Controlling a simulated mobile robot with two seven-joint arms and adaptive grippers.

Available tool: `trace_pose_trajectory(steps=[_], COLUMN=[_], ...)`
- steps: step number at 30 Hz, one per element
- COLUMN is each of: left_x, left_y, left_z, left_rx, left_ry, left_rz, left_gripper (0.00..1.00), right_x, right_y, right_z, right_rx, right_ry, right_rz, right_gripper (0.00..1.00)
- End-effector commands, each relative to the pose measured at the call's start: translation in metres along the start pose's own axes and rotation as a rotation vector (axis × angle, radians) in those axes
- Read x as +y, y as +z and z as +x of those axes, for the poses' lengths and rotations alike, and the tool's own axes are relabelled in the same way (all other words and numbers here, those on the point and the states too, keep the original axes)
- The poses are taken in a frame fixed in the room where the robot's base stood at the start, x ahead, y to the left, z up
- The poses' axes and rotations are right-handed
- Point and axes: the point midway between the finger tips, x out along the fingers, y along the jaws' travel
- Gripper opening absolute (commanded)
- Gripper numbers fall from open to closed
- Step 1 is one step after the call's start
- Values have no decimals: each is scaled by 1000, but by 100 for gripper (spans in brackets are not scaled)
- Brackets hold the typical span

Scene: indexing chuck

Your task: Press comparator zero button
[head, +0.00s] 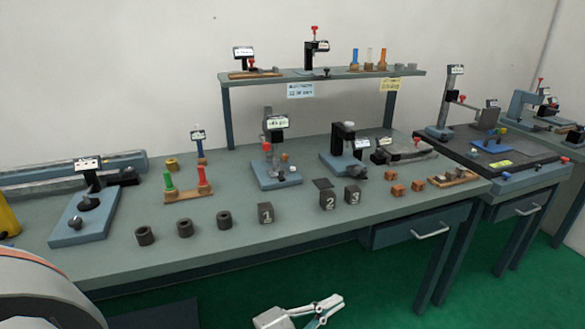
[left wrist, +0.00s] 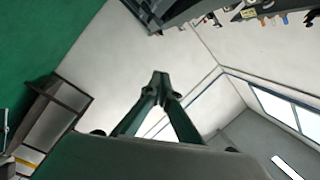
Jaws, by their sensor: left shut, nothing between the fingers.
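Several gauge stands with small lit displays stand on the long grey-green bench. One stand with a display and red parts (head: 275,150) is mid-bench on a blue-grey base. A dark-headed stand (head: 343,148) is right of it, and a low blue-based gauge (head: 85,205) is at the left. I cannot tell which is the comparator, and no zero button can be made out. My left gripper (head: 330,306) is low in front of the bench, over the green floor, apart from everything. Its fingers meet in the left wrist view (left wrist: 160,78), empty. My right gripper is not visible.
Dark rings (head: 184,228), numbered blocks (head: 266,213) and orange blocks (head: 398,190) line the bench front. A raised shelf (head: 340,76) runs behind. A black plate (head: 480,150) with stands is at the right. A drawer handle (head: 432,231) sticks out below the bench top.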

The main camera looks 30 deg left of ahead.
Motion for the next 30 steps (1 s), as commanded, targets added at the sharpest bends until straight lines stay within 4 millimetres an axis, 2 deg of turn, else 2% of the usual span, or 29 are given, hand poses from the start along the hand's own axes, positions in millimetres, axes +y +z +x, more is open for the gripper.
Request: trace_pose_trajectory(steps=[1, 3, 6, 9, 11, 14, 16, 19, 21, 25, 27, 30], left_x=[-25, -50, -68, -75, -76, -83, -95, -129, -160, -216, -242, -270], left_y=[-23, -58, -98, -118, -120, -104, -80, -35, -4, 38, 53, 68], left_z=[13, 25, 31, 30, 28, 24, 22, 19, 16, 9, 4, -1], left_rx=[98, 245, 441, 608, 693, 799, 844, 858, 834, 756, 708, 652], left_ry=[-13, -20, -8, 33, 75, 175, 270, 441, 569, 770, 855, 944], left_rz=[137, 354, 673, 996, 1189, 1509, 1729, 2029, 2200, 2411, 2484, 2552], left_gripper=[0, 0, 0, 0, 0, 0, 0, 0, 0, 0, 0, 0], right_x=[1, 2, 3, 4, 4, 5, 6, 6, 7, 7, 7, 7], right_y=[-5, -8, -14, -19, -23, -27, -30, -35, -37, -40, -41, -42], right_z=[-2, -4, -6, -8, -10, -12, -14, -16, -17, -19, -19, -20], right_rx=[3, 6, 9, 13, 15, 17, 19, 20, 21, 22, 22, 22], right_ry=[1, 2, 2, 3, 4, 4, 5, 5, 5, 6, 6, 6], right_rz=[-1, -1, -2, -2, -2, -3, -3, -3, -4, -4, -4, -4], right_gripper=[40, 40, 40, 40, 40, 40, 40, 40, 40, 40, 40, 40])
